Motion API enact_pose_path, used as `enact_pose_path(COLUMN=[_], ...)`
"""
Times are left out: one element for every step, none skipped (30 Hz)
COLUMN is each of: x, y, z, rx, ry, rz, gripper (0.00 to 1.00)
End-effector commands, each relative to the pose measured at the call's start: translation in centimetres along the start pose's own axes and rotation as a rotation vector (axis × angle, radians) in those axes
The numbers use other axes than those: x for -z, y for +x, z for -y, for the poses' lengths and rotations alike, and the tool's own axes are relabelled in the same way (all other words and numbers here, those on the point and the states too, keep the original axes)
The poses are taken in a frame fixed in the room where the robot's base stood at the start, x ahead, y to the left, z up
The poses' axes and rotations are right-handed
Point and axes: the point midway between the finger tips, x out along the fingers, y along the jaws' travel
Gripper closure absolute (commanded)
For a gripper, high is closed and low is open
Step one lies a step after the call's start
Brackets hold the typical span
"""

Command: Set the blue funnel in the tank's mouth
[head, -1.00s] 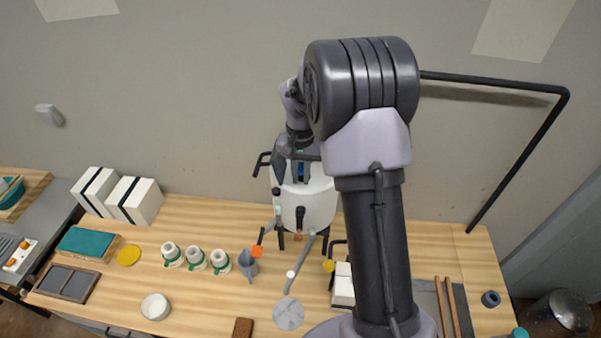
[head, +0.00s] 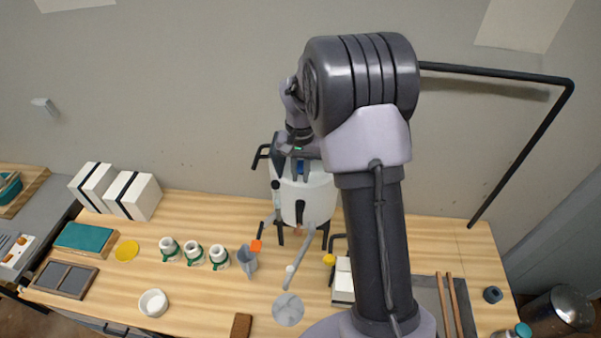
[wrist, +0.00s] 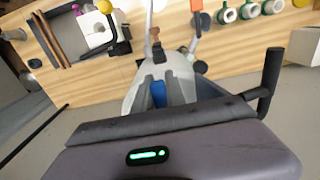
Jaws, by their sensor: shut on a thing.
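The blue funnel (head: 300,167) shows only as a small blue patch between the fingers of my gripper (head: 300,172). My gripper is shut on it, and the blue patch also shows in the wrist view (wrist: 158,94) between the two grey fingers (wrist: 160,92). The white tank (head: 318,200) stands on dark legs at the back of the bench, and my gripper is over its top. It also shows in the wrist view (wrist: 178,64). The tank's mouth is hidden by my gripper, so I cannot tell whether the funnel touches it.
A grey jug (head: 247,262) and several white cups with green bands (head: 193,254) stand left of the tank. Black-banded white blocks (head: 131,196) stand farther left. A yellow disc (head: 127,250) and a white bowl (head: 153,303) lie nearer. Bare bench lies between them.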

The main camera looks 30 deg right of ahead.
Motion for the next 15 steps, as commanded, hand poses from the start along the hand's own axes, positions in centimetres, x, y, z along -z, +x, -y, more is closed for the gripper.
enact_pose_path(x=[0.0, 0.0, 0.0, 0.0, 0.0, 0.0, 0.0, 0.0, 0.0, 0.0, 0.0, 0.0, 0.0, 0.0, 0.0], y=[0.0, 0.0, 0.0, 0.1, 0.2, 0.3, 0.4, 0.5, 0.7, 0.8, 0.9, 1.0, 1.1, 1.2, 1.4], z=[0.0, 0.0, 0.0, 0.0, 0.0, 0.0, 0.0, 0.0, 0.0, 0.0, 0.0, 0.0, 0.0, 0.0, 0.0], rx=[0.0, 0.0, 0.0, 0.0, 0.0, 0.0, 0.0, 0.0, 0.0, 0.0, 0.0, 0.0, 0.0, 0.0, 0.0], ry=[0.0, 0.0, 0.0, 0.0, 0.0, 0.0, 0.0, 0.0, 0.0, 0.0, 0.0, 0.0, 0.0, 0.0, 0.0], rz=[0.0, 0.0, 0.0, 0.0, 0.0, 0.0, 0.0, 0.0, 0.0, 0.0, 0.0, 0.0, 0.0, 0.0, 0.0], gripper=[1.0, 1.0, 1.0, 1.0, 1.0, 1.0, 1.0, 1.0, 1.0, 1.0, 1.0, 1.0, 1.0, 1.0, 1.0])
